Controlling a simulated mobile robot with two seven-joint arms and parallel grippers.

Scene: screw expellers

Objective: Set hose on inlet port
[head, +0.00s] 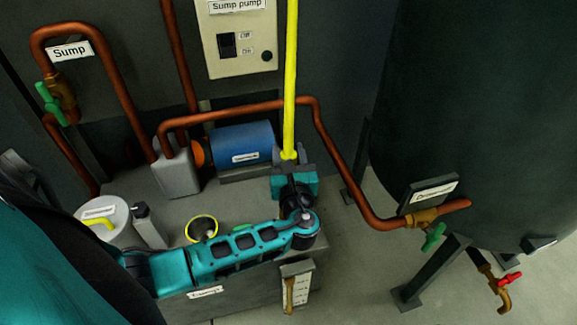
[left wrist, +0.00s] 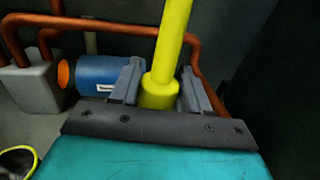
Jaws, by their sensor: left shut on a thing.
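A yellow hose (head: 290,80) runs straight down from the top edge of the head view. My left gripper (head: 289,162) is shut on its lower end. In the left wrist view the hose (left wrist: 168,50) stands between the grey fingers (left wrist: 157,92), with a thicker yellow end piece at the bottom. The hose's tip is hidden behind my gripper's body. A round yellow-rimmed opening (head: 202,228) sits on the grey base, left of and below the gripper. It may be the inlet port; I see no label on it. The hose is apart from it. My right gripper is not in view.
A blue pump (head: 240,146) with copper pipes lies behind my gripper. A white canister (head: 104,212) with a yellow part on top stands at left. A large dark tank (head: 460,100) with a green valve (head: 433,236) fills the right. The floor between is bare.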

